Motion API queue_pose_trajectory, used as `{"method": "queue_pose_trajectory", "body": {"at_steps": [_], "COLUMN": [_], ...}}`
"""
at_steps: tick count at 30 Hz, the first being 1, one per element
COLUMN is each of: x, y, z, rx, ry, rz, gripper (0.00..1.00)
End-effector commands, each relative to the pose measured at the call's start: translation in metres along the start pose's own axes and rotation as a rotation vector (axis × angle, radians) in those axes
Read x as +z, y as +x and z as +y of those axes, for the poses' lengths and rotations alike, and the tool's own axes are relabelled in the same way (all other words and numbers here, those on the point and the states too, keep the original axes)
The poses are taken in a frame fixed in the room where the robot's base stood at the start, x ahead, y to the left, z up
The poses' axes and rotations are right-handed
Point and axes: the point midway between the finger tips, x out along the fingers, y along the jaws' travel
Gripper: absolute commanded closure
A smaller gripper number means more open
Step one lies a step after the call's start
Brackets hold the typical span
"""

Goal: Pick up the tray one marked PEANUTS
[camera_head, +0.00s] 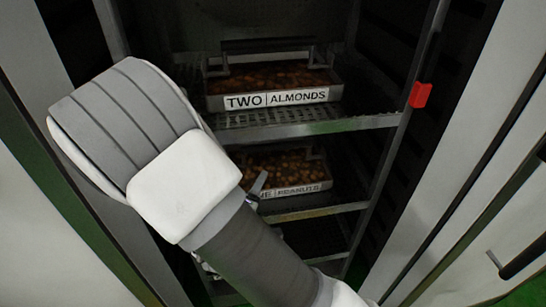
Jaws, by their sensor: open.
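The PEANUTS tray (302,189) is a metal tray of brown nuts on the rack's middle shelf, below the ALMONDS tray. The start of its front label is covered by my arm, leaving "NE | PEANUTS" readable. Its left part is hidden too. My gripper (257,186) is mostly hidden behind my arm. Only a small grey finger-like part shows, in front of the tray's label at its left. I see nothing held, and contact with the tray cannot be told.
A tray marked TWO ALMONDS (216,103) with a raised handle sits on the shelf above. The metal rack (330,126) stands in a dark cabinet. A red block (420,95) is on its right post. Open pale doors flank both sides; the right one has a dark handle (524,259).

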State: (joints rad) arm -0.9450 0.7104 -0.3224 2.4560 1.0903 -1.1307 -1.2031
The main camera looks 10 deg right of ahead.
Motion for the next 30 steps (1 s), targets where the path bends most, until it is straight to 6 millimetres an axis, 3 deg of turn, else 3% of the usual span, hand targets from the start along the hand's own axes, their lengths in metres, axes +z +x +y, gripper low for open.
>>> {"method": "queue_pose_trajectory", "body": {"at_steps": [6,11,24,30], "x": [0.005,0.005,0.002,0.000], "y": [-0.011,-0.010,0.075,0.100], "z": [0.009,0.014,0.034,0.041], "rx": [0.198,0.254,0.257,0.256], "ry": [-0.215,-0.265,-0.265,-0.266], "rz": [0.015,0.016,0.015,0.017], "gripper": [0.36,0.36,0.36,0.36]}}
